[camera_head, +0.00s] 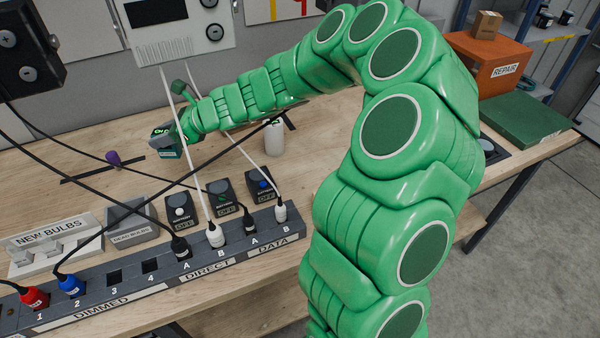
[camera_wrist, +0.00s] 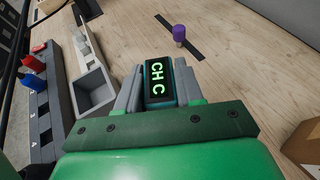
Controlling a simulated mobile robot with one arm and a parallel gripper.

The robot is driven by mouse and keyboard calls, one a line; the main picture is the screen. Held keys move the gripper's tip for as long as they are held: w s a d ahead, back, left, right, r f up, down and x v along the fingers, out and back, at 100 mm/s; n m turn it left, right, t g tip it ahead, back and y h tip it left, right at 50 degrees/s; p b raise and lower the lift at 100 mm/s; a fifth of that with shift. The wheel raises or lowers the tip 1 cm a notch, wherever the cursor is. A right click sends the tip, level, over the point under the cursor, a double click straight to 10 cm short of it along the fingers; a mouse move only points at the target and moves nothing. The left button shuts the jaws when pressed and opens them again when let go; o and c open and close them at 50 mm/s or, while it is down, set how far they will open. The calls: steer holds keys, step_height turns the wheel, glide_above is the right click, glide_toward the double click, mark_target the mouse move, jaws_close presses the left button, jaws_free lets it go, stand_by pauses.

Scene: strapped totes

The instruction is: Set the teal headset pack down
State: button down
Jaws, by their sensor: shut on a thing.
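The teal headset pack (camera_head: 170,153) is held at the end of my outstretched arm, over the left part of the wooden bench. In the wrist view the pack (camera_wrist: 158,82) shows a black face with glowing green letters "CH C". My gripper (camera_wrist: 158,88) is shut on it, with one grey finger against each side. In the head view my gripper (camera_head: 163,141) and hand partly cover the pack. I cannot tell whether its underside touches the bench top (camera_head: 135,130).
A purple-topped peg (camera_head: 113,158) stands on a black strip left of the pack. A white cylinder (camera_head: 274,140) stands to its right. Black and white cables cross the bench to the socket strip (camera_head: 130,283). A grey bin (camera_head: 130,220) and several battery blocks line the front.

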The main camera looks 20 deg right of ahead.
steer(key=s+d+f+m+t+h, duration=0.1)
steer(key=s+d, duration=0.2)
steer(key=d, duration=0.8)
steer(key=s+d+m+t+h, duration=0.15)
steer(key=s+d, duration=0.25)
steer(key=d, duration=0.7)
steer(key=s+d+f+m+t, duration=0.1)
steer(key=s+d+m, duration=0.15)
steer(key=d, duration=0.75)
steer(key=shift+n, duration=0.5)
steer(key=shift+s+d+f, duration=0.1)
steer(key=shift+s+f, duration=0.05)
steer(key=shift+f, duration=1.2)
steer(key=shift+s+d+f, duration=0.1)
steer(key=shift+s+f, duration=0.05)
steer(key=shift+f, duration=1.25)
steer(key=shift+s+d+f, duration=0.1)
steer(key=shift+s+f, duration=0.05)
steer(key=shift+f, duration=1.2)
steer(key=shift+f, duration=0.15)
steer(key=c, duration=0.7)
jaws_free()
